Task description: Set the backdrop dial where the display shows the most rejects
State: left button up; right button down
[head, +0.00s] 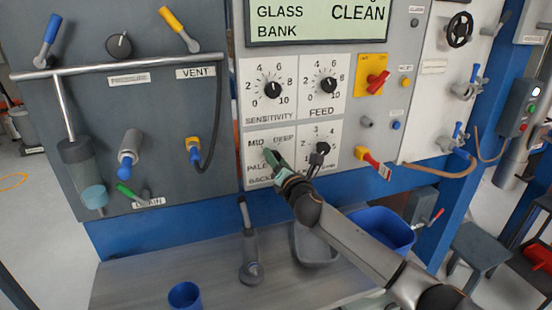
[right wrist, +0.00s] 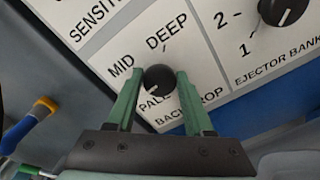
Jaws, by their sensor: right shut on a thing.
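The backdrop dial (right wrist: 159,78) is a round black knob on a white plate marked PALE, MID and DEEP. In the right wrist view its white mark appears to point down-left, toward PALE. My right gripper (right wrist: 158,88) has its green fingers on either side of the knob and is shut on it. In the head view the gripper (head: 275,156) covers most of the dial. The display (head: 318,22) reads GLASS BANK and CLEAN in the part that shows; its top is cut off, and no reject count is visible. My left gripper is not in view.
The sensitivity dial (head: 272,89) and feed dial (head: 327,85) sit above. The ejector bank dial (head: 320,150) is close on the right. A red switch (head: 377,82) and a red-yellow handle (head: 373,163) are further right. A grey bench (head: 200,275) is below.

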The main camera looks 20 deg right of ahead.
jog(key=m, duration=0.9)
jog(key=shift+f, duration=0.2)
jog(key=shift+m, duration=0.4)
jog(key=shift+c, duration=1.6)
grip_release()
jog(key=shift+p, duration=0.3)
jog(key=shift+s, duration=0.1)
jog(key=s, duration=1.2)
jog(key=shift+s+d, duration=0.15)
jog(key=shift+d, duration=0.1)
